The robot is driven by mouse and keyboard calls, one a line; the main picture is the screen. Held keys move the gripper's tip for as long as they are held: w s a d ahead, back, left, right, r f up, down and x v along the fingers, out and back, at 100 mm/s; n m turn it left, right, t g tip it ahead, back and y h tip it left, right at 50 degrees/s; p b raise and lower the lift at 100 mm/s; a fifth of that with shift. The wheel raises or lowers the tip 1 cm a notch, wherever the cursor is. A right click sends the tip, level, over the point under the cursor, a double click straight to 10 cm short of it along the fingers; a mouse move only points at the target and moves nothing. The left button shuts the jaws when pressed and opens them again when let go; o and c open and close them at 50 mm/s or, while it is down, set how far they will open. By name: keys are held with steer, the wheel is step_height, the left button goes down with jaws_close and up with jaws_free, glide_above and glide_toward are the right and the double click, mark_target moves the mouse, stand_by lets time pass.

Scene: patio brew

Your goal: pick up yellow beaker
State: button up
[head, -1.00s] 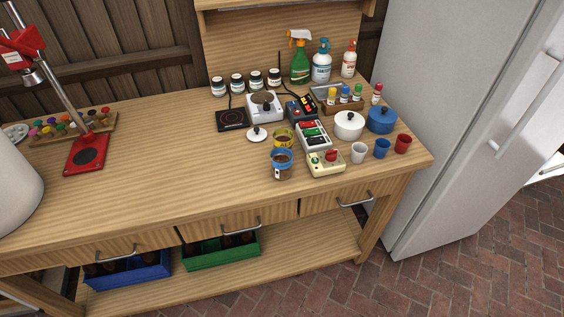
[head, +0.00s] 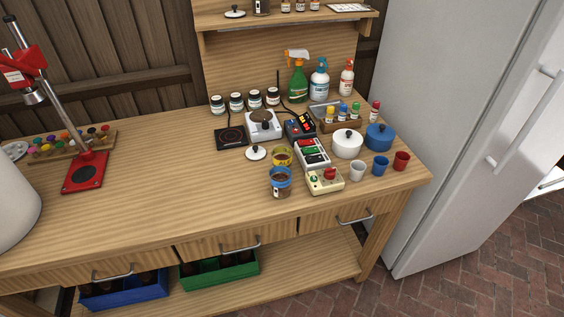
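The yellow beaker (head: 273,160) stands upright on the wooden workbench, right of the middle of the head view. It has a yellow rim and something brown inside. A blue-rimmed beaker (head: 279,188), also with brown contents, stands just in front of it and hides its lower part. A white lid (head: 256,153) with a dark knob lies close to its left. My gripper is not in view.
Red, blue and white cups stand farther right. The bench (head: 160,180) is clear to the left.

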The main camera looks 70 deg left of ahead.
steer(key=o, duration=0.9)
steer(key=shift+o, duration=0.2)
